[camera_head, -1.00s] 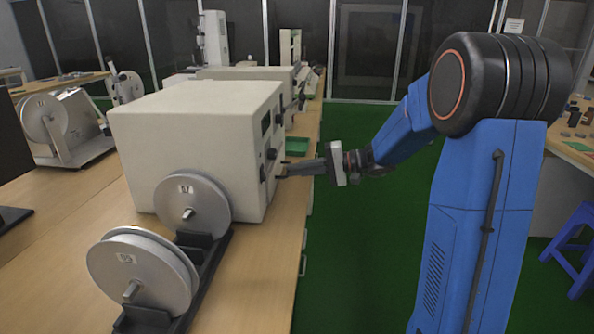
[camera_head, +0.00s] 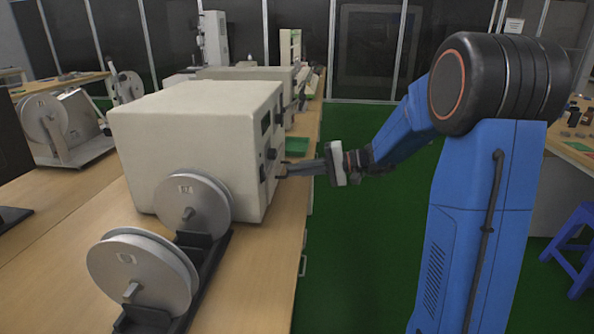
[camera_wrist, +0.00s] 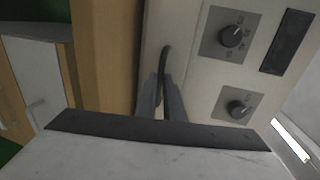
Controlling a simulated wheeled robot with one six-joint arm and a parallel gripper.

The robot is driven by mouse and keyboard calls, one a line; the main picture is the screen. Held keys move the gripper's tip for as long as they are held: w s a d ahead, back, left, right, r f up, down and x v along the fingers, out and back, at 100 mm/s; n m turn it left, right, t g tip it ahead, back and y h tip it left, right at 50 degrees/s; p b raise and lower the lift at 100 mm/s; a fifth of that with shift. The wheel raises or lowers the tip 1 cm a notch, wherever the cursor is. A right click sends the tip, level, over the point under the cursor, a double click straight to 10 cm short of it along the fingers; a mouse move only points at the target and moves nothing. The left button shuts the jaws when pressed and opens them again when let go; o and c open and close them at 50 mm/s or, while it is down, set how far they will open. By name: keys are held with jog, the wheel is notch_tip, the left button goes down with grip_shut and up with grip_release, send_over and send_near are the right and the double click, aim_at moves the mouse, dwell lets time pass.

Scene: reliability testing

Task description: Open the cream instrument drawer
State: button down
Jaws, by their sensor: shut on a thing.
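The cream instrument (camera_head: 190,135) is a large box on the wooden bench in the head view. Its front panel, facing right, shows in the wrist view (camera_wrist: 201,82) with two dark knobs and a dark window. A dark curved handle (camera_wrist: 166,58) stands at the left side of that panel in the wrist view. My gripper (camera_head: 287,171) reaches the panel from the right, low on its face. In the wrist view its fingers (camera_wrist: 162,90) are shut on the handle. The fingers hide the handle's lower part. I see no clear gap at the panel.
Two metal reels (camera_head: 143,272) on a black stand sit in front of the instrument. The green floor (camera_head: 365,250) right of the bench is clear around my arm.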

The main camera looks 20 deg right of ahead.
jog(key=f+v, duration=0.3)
jog(key=v, duration=1.1)
jog(key=shift+s+d, duration=0.25)
jog(key=shift+d, duration=0.25)
jog(key=c, duration=1.9)
grip_release()
jog(key=shift+o, duration=0.2)
jog(key=v, duration=1.7)
jog(key=shift+d, duration=0.15)
jog(key=shift+s, duration=0.15)
